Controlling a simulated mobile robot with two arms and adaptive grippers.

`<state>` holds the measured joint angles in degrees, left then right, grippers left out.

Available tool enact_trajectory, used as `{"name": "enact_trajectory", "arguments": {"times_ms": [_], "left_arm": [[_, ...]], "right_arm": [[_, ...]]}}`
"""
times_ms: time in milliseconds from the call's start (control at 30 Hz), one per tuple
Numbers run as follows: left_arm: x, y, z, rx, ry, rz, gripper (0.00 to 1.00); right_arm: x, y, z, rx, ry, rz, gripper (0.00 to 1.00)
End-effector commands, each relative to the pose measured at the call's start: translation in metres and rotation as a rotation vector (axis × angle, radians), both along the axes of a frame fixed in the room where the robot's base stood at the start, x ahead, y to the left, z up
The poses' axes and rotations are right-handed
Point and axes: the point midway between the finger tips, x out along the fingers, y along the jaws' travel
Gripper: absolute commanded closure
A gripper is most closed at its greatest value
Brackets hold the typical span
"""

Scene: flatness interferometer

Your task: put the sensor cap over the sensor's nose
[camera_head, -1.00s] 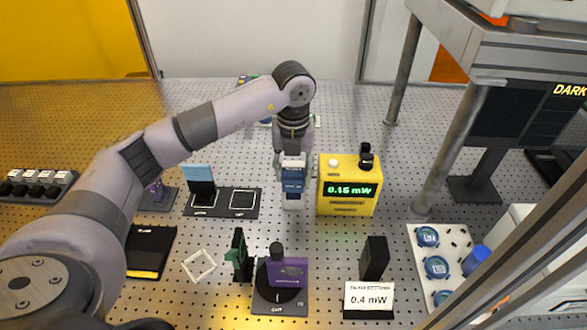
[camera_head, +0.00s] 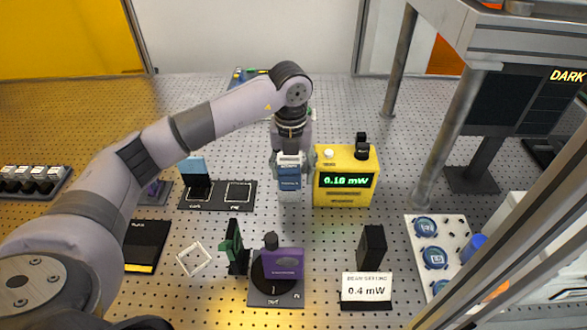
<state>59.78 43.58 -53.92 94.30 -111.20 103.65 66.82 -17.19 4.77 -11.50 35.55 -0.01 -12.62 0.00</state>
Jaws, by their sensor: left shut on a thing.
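My left gripper (camera_head: 289,188) points down and is shut on a small blue thing with a pale label (camera_head: 289,179), just left of the yellow meter. I cannot tell whether this is the sensor cap. The fingers hide part of it, and whether it touches the board is unclear. The yellow meter (camera_head: 343,197) reads 0.18 mW. A small black fitting (camera_head: 362,146) stands on its top right; I cannot tell if this is the sensor's nose. My right gripper is not in view.
Left of the gripper lies a two-place black pad (camera_head: 217,207) with a blue-topped block (camera_head: 194,172). In front stand a purple-plated round mount (camera_head: 282,264), a green holder (camera_head: 233,248), a black block (camera_head: 371,246) and a 0.4 mW sign (camera_head: 366,287). A white tray (camera_head: 456,232) lies right.

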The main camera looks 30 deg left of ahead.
Motion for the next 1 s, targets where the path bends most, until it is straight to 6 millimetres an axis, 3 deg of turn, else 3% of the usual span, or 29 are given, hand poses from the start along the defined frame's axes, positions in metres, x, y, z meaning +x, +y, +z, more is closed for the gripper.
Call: {"name": "enact_trajectory", "arguments": {"times_ms": [33, 1000], "left_arm": [[-0.008, 0.005, -0.013, 0.019, 0.035, 0.006, 0.81], [-0.007, 0.009, -0.024, 0.023, 0.032, 0.013, 0.76]], "right_arm": [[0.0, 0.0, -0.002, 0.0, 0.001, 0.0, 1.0], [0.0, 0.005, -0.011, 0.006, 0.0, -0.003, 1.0]]}}
